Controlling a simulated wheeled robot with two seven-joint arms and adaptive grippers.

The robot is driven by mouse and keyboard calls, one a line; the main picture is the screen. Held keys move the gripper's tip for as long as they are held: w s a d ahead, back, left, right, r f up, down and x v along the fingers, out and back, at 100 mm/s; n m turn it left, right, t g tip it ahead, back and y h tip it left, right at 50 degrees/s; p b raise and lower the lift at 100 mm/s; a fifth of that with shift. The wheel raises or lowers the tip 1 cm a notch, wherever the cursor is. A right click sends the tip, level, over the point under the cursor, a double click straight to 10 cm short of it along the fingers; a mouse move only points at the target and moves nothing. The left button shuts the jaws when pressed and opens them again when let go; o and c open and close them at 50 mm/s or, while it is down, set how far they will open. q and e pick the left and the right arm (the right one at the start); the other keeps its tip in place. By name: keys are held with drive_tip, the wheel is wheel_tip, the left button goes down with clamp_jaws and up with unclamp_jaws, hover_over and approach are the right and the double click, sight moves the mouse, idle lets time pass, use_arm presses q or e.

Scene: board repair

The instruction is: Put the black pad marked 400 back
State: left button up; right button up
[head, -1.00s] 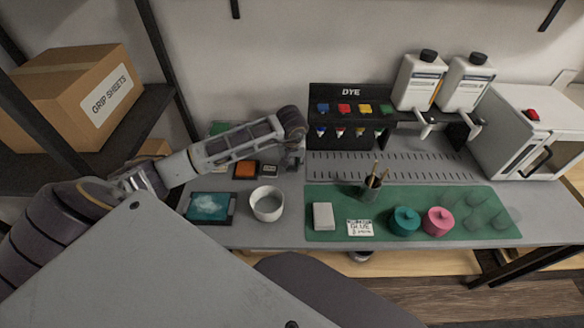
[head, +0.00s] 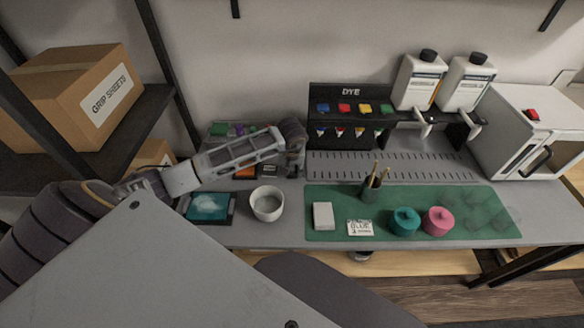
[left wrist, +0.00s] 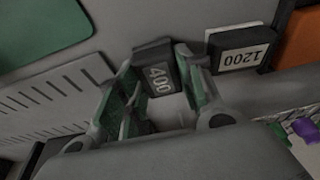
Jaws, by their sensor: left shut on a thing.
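In the head view my left gripper (head: 293,168) points down over the bench, left of the slotted strip, and the 400 pad cannot be made out there. My right gripper is not in view.
An orange pad (head: 245,173) lies left of the gripper. A white bowl (head: 267,204) and a teal-screened tablet (head: 208,207) stand in front. A dye rack (head: 342,130) is at the back. The green mat (head: 330,195) holds jars, a brush cup and a white block.

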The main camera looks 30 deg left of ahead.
use_arm(q)
drive_tip(key=shift+f, duration=0.1)
drive_tip(key=o, duration=0.9)
drive_tip(key=shift+o, duration=0.3)
drive_tip(key=shift+r, duration=0.65)
drive_tip(key=v, duration=1.1)
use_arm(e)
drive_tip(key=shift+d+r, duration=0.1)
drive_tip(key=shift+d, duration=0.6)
